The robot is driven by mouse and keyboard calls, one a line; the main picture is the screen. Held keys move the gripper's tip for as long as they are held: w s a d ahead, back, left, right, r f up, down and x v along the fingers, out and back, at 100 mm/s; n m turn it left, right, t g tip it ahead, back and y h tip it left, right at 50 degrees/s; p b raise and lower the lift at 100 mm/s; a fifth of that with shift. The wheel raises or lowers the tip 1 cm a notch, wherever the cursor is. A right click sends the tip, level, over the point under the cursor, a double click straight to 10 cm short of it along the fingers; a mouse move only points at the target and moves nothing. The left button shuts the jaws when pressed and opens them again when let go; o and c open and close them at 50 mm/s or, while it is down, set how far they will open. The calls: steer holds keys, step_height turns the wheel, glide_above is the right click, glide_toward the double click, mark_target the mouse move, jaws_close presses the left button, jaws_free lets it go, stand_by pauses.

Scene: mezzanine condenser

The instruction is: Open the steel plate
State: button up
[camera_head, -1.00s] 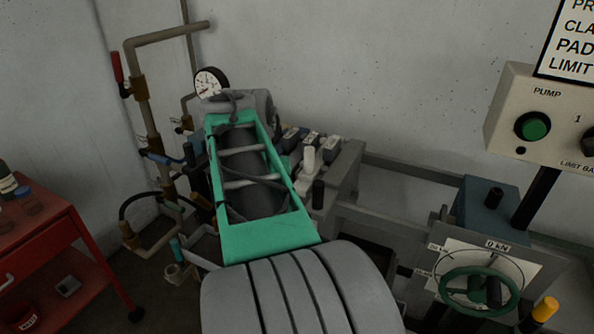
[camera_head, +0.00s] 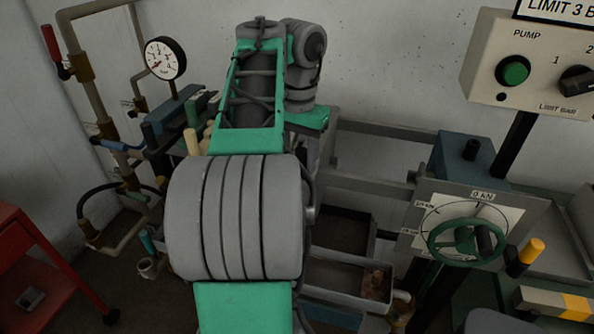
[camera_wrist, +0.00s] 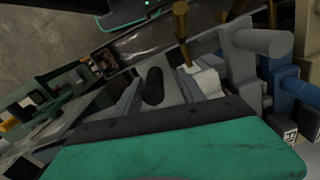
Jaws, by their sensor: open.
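In the wrist view a row of upright press plates stands close in front of my gripper (camera_wrist: 165,128). A grey steel-looking plate (camera_wrist: 240,65) carries a grey-blue round handle. I cannot tell for sure that it is the steel plate of the task. A blue plate (camera_wrist: 287,90) stands right of it, and crumpled white cloth (camera_wrist: 207,82) lies left of it. A black cylindrical grip (camera_wrist: 152,86) shows left of the cloth. My gripper is open, with its wide green and black part along the lower edge. In the head view my arm hides it and most of the plates.
In the head view a green handwheel (camera_head: 466,243) with a force dial stands right. A pump box (camera_head: 530,62) is above it. A pressure gauge (camera_head: 165,58) and pipes are left, a red cart (camera_head: 35,260) lower left. Grey rails (camera_head: 385,140) run along the wall.

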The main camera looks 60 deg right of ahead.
steer(key=shift+f, duration=0.15)
jaws_close()
stand_by(0.4)
stand_by(1.0)
